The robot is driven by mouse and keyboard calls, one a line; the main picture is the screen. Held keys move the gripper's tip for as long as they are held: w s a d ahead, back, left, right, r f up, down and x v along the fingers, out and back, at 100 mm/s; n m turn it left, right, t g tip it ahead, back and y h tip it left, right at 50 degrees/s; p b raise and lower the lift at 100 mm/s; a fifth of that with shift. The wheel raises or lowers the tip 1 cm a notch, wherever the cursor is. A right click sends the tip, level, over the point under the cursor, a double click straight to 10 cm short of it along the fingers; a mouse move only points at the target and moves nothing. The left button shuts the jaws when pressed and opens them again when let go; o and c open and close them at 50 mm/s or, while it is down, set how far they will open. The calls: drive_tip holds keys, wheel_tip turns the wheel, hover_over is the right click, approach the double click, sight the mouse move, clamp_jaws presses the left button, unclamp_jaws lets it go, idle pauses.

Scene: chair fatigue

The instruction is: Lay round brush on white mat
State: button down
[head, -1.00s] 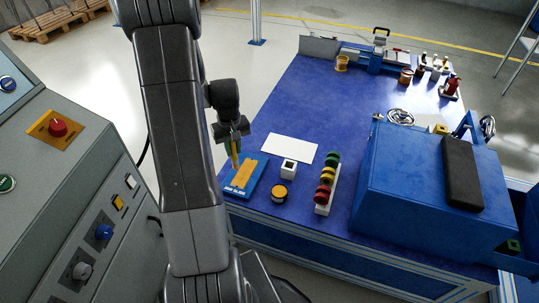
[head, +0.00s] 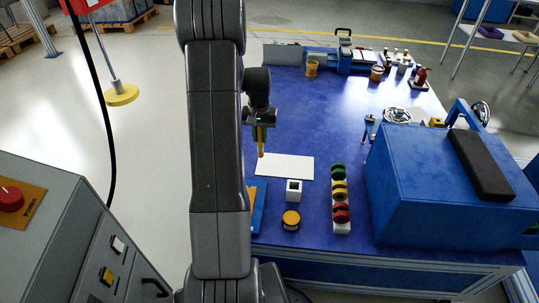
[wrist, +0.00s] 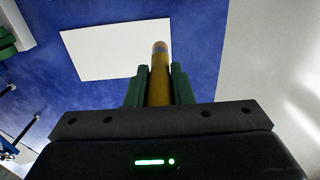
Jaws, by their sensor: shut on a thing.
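My gripper (head: 261,134) is shut on the round brush (head: 261,150), a yellow-orange rod that hangs down between its green fingers. In the wrist view the brush (wrist: 159,75) sticks out past the fingers (wrist: 159,88). The white mat (head: 285,167) lies flat and bare on the blue table; it also shows in the wrist view (wrist: 105,50). The brush appears above the table near the mat's left part in the head view. In the wrist view its tip overlaps the mat's right edge. I cannot tell the height exactly.
A white cube-shaped holder (head: 294,190), a round yellow-topped item (head: 291,220) and a rack of coloured rings (head: 341,200) stand in front of the mat. A big blue box (head: 425,195) stands at the right. A blue tray (head: 258,206) is partly behind my arm.

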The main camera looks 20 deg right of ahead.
sight(261, 157)
wheel_tip(261, 157, down, 7)
drive_tip(key=shift+r+b, duration=0.2)
drive_tip(key=shift+b, duration=0.45)
drive_tip(key=shift+f, duration=0.2)
drive_tip(key=c, duration=1.3)
unclamp_jaws()
drive_tip(key=shift+o, duration=0.2)
drive_tip(key=shift+r, duration=0.1)
wheel_tip(261, 157, up, 12)
drive_tip(key=p, duration=0.2)
drive_tip(key=shift+r+p, duration=0.1)
drive_tip(key=shift+p, duration=0.25)
